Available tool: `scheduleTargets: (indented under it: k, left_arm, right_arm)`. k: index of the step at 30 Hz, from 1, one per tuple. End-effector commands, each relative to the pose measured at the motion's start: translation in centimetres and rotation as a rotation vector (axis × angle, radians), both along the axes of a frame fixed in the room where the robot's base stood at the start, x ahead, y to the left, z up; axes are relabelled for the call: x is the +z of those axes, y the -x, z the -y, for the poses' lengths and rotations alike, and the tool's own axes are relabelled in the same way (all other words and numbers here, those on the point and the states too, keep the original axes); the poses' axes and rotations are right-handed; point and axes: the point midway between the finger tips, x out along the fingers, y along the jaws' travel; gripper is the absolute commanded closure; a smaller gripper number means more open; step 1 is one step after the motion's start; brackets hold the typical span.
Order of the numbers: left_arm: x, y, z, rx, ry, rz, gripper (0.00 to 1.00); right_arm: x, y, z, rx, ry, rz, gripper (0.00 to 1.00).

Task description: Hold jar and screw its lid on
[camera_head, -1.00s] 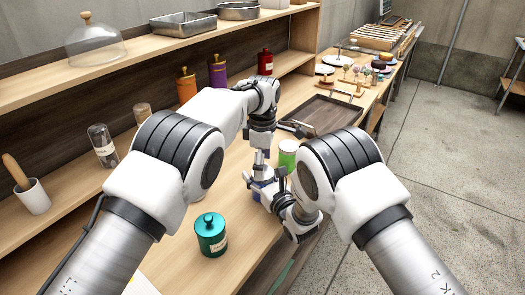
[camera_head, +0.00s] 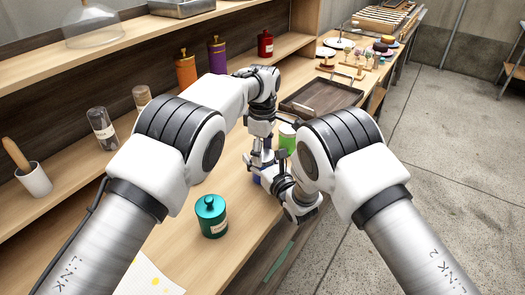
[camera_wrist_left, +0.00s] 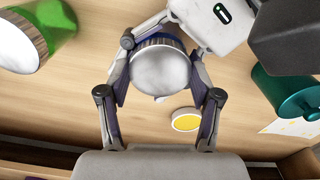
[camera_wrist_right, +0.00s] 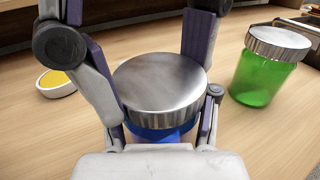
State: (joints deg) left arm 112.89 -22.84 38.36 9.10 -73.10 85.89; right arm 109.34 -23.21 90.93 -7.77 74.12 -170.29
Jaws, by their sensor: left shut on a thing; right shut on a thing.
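The blue jar (camera_wrist_right: 160,132) stands upright on the table with its silver lid (camera_wrist_right: 160,82) level on top. I cannot tell how tightly the lid sits. My right gripper (camera_wrist_right: 160,115) is shut on the jar from the side, and its fingers flank the blue body. My left gripper (camera_wrist_left: 160,75) comes down from above and is shut on the lid, which also shows in the left wrist view (camera_wrist_left: 165,68). In the head view both grippers meet at mid-table, and my arms hide most of the jar.
A green jar with a silver lid (camera_wrist_right: 262,80) stands close by. A teal canister (camera_head: 212,220) stands nearer the front edge. A small round yellow-topped dish (camera_wrist_left: 186,120) is near the jar. A wooden tray (camera_head: 320,105) lies farther back. Shelves line the left side.

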Motion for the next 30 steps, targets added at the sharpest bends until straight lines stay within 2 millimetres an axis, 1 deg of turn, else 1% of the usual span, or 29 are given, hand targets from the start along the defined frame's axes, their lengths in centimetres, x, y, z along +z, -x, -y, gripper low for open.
scheduleTargets:
  k: [5, 6, 8, 9, 12, 13, 15, 18, 26, 27, 28, 29, 30]
  left_arm:
    - [-0.18, -0.04, -0.02, -0.513, 0.0, 0.0, 0.77]
    - [-0.19, -0.04, -0.02, -0.645, 0.0, 0.0, 0.77]
    - [-0.2, -0.05, -0.01, -0.84, 0.0, 0.0, 0.77]
    - [-0.21, -0.05, -0.01, -0.965, 0.0, 0.0, 0.77]
    - [-0.23, -0.04, 0.0, -1.236, 0.001, 0.0, 0.78]
    - [-0.23, -0.04, 0.0, -1.299, 0.001, 0.0, 0.78]
    - [-0.24, -0.04, 0.01, -1.412, 0.001, 0.0, 0.78]
    - [-0.24, -0.04, 0.01, -1.492, 0.001, -0.001, 0.78]
    - [-0.24, -0.03, 0.01, -1.502, 0.001, -0.001, 0.78]
    - [-0.23, -0.03, 0.01, -1.502, 0.001, -0.001, 0.26]
    - [-0.23, -0.03, 0.01, -1.501, 0.001, -0.001, 0.15]
    - [-0.22, -0.03, 0.01, -1.501, 0.001, -0.001, 0.11]
    - [-0.21, -0.02, 0.02, -1.501, 0.002, 0.0, 0.11]
  right_arm:
    - [0.13, -0.01, -0.05, 0.002, -0.001, 0.003, 1.0]
    - [0.13, 0.0, -0.06, 0.002, -0.001, 0.004, 1.0]
    - [0.14, -0.01, -0.06, 0.002, -0.001, 0.004, 1.0]
    - [0.14, -0.01, -0.06, 0.002, -0.001, 0.004, 1.0]
    - [0.15, -0.01, -0.06, 0.002, -0.001, 0.004, 1.0]
    - [0.15, -0.01, -0.07, 0.002, -0.001, 0.004, 1.0]
    - [0.16, -0.01, -0.06, 0.002, -0.001, 0.004, 1.0]
    - [0.16, -0.01, -0.06, 0.002, -0.001, 0.004, 1.0]
    - [0.18, -0.03, -0.05, 0.002, -0.001, 0.004, 1.0]
    - [0.18, -0.03, -0.05, 0.002, -0.001, 0.004, 1.0]
    - [0.18, -0.03, -0.05, 0.002, -0.001, 0.004, 1.0]
    - [0.17, -0.03, -0.05, 0.001, -0.001, 0.004, 1.0]
    - [0.16, -0.03, -0.05, 0.001, -0.001, 0.004, 1.0]
